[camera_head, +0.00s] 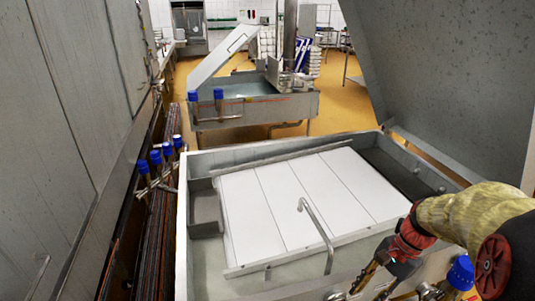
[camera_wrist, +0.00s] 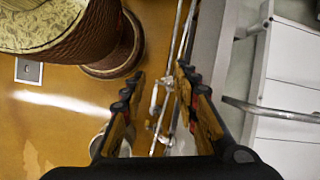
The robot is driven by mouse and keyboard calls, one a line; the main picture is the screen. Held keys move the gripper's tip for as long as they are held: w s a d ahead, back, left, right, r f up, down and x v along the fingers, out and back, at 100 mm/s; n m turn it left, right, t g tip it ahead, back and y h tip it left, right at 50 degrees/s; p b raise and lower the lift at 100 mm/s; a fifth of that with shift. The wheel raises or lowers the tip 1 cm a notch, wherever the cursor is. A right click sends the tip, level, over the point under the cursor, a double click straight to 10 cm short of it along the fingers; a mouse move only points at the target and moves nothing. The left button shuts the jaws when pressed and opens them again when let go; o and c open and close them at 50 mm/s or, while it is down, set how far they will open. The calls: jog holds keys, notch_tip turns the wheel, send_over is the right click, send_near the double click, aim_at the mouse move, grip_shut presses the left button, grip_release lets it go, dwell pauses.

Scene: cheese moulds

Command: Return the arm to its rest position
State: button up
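My gripper (camera_head: 370,278) is at the lower right in the head view, at the near right edge of a large metal vat (camera_head: 183,235). Its fingers point down and to the left. In the wrist view the two fingers (camera_wrist: 157,85) stand apart, with nothing held between them. Behind them show the floor and thin pipes. My arm comes in from the right edge of the head view and hides part of the vat's right corner.
White panels (camera_head: 290,205) lie in the vat, with a bent metal handle (camera_head: 318,230) rising over them. Blue-capped valves (camera_head: 157,158) stand left of it. A blue-capped valve (camera_head: 461,273) is close to my arm. A tilted metal lid (camera_head: 445,75) rises at right. Another basin (camera_head: 255,108) stands behind.

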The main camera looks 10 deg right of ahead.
jog(key=s+a+r+n+t+h+p, duration=0.1)
jog(key=s+a+r+n+t+h, duration=0.1)
jog(key=a+r+n, duration=0.5)
jog(key=s+a+r+n+t+h+p, duration=0.1)
jog(key=s+a+r+n+t+h, duration=0.1)
jog(key=a+r+n, duration=0.6)
jog(key=shift+s+a+r+t, duration=0.3)
jog(key=shift+s+a+t, duration=0.45)
jog(key=shift+s+t, duration=0.05)
